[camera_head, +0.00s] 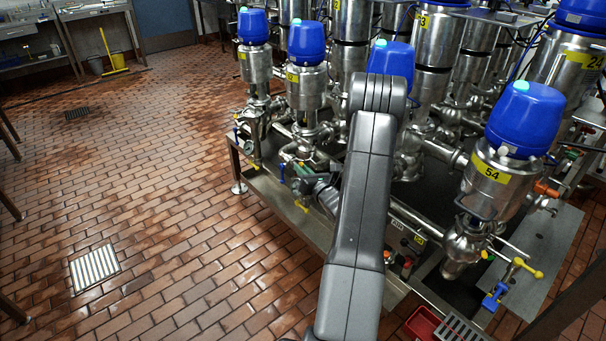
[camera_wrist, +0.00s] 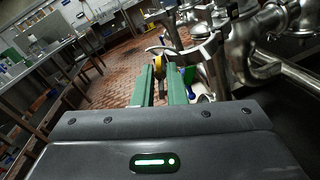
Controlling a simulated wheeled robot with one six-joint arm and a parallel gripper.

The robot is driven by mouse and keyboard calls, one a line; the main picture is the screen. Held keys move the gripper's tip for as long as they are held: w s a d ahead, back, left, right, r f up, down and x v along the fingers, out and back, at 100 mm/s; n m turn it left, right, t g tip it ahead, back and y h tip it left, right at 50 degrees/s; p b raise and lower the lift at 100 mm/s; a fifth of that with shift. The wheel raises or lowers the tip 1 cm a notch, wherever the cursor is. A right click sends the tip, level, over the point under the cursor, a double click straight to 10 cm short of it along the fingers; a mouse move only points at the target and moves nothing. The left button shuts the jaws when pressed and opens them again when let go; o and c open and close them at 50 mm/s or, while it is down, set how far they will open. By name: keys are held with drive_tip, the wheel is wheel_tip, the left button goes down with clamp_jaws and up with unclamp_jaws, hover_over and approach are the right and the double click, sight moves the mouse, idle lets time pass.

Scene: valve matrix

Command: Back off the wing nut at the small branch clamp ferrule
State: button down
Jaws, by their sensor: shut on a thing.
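In the wrist view my gripper (camera_wrist: 160,72) has its two green fingers close together, shut on a small part at their tips. A small yellow and dark piece (camera_wrist: 158,61) shows between the fingertips; I take it for the wing nut, though its wings cannot be made out. The clamp ferrule around it is mostly hidden by the fingers. In the head view my gripper (camera_head: 290,149) is low among the pipework left of my forearm, by the front-left branch fittings. The wing nut is too small to tell there.
Steel pipes (camera_wrist: 285,70) run close on the right of my gripper. Blue-capped valves (camera_head: 306,55) stand close behind in the head view. A valve marked 54 (camera_head: 492,172) stands at right. The tiled floor (camera_head: 150,190) at left is clear, with a drain grate (camera_head: 95,268).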

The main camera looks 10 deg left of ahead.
drive_tip(key=n+b, duration=0.2)
drive_tip(key=b, duration=0.1)
idle(0.4)
drive_tip(key=c, duration=1.6)
unclamp_jaws()
drive_tip(key=b+v, duration=0.1)
drive_tip(key=v, duration=1.3)
